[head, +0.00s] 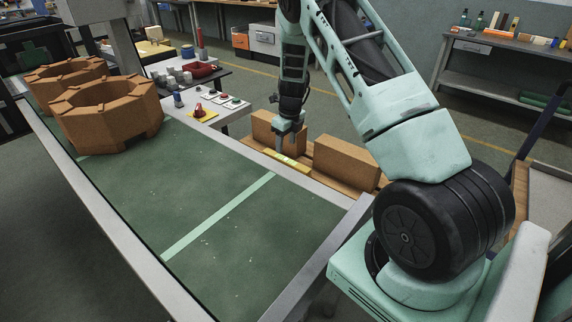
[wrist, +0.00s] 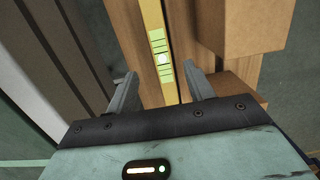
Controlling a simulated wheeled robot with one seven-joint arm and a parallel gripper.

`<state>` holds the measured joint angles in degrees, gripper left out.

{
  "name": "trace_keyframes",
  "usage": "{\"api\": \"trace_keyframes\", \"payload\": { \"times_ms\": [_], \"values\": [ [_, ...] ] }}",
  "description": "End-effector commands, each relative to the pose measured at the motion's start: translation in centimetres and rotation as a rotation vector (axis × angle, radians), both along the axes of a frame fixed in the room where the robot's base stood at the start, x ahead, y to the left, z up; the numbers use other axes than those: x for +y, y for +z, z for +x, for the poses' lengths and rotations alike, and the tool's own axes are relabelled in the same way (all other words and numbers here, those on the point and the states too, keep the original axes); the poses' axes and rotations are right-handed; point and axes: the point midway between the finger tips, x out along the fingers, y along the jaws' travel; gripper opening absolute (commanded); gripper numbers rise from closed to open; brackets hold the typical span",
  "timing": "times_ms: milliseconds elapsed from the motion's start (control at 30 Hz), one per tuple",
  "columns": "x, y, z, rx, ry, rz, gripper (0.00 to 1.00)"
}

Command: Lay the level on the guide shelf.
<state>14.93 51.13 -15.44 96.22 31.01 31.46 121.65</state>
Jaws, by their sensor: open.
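The level (head: 275,153) is a thin yellow bar with pale green vial windows. It lies flat along a wooden shelf (head: 327,184) just beyond the green table's far side. In the wrist view the level (wrist: 153,20) runs lengthwise away from me. My gripper (head: 290,143) points down at the level. In the wrist view the open fingers of my gripper (wrist: 163,85) are on either side of the level's line, with gaps on both sides. Whether the fingertips reach down to its height is unclear. Nothing is gripped.
Two brown blocks (head: 345,160) (head: 277,132) stand on the shelf behind the level, close to my gripper. The green-topped table (head: 190,190) has a pale stripe and brown octagonal brick rings (head: 110,108) at its far left. Its middle is clear. A side table (head: 225,118) holds small items.

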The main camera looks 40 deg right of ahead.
Motion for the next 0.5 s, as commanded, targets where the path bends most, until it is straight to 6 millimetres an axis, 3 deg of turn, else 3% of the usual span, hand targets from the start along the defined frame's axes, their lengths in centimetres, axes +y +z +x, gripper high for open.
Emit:
{"api": "trace_keyframes", "payload": {
  "times_ms": [100, 367, 500],
  "values": [
    [0.0, -1.9, 0.2, 0.001, 0.000, 0.001, 0.53],
    [0.0, -3.8, 0.3, 0.001, 0.000, 0.001, 0.53],
    [-0.3, -5.8, 0.0, 0.002, -0.001, 0.003, 0.53]
  ]
}}
